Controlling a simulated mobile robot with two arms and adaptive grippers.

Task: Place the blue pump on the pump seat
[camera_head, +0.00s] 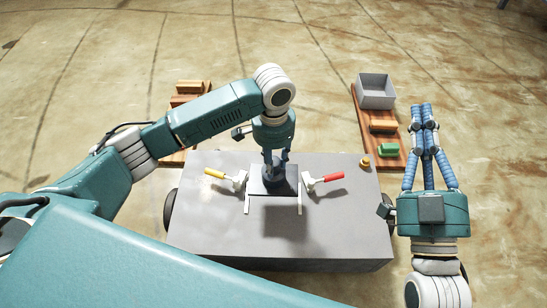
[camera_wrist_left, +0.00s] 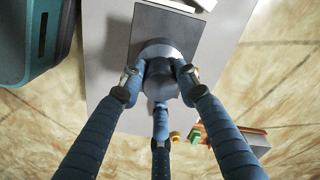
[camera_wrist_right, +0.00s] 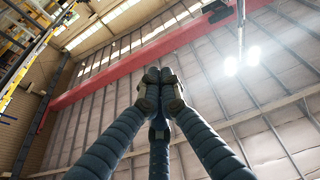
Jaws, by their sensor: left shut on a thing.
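The blue pump (camera_wrist_left: 160,52) is between the fingers of my left gripper (camera_wrist_left: 160,78), which is shut on it. In the head view my left gripper (camera_head: 275,160) points down over the dark square plate (camera_head: 257,188) in the middle of the grey table, with the pump (camera_head: 273,180) at its fingertips. That plate appears to be the pump seat. I cannot tell whether the pump touches it. My right gripper (camera_head: 423,108) is raised to the right of the table, fingers pointing up and together. The right wrist view shows its fingertips (camera_wrist_right: 160,80) meeting with nothing between them.
A yellow-handled clamp (camera_head: 222,176) and a red-handled clamp (camera_head: 325,180) flank the plate on the grey table (camera_head: 210,225). A small yellow-orange part (camera_head: 364,162) sits at the table's back right. Behind are wooden boards with blocks, a green part (camera_head: 388,150) and a grey bin (camera_head: 375,91).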

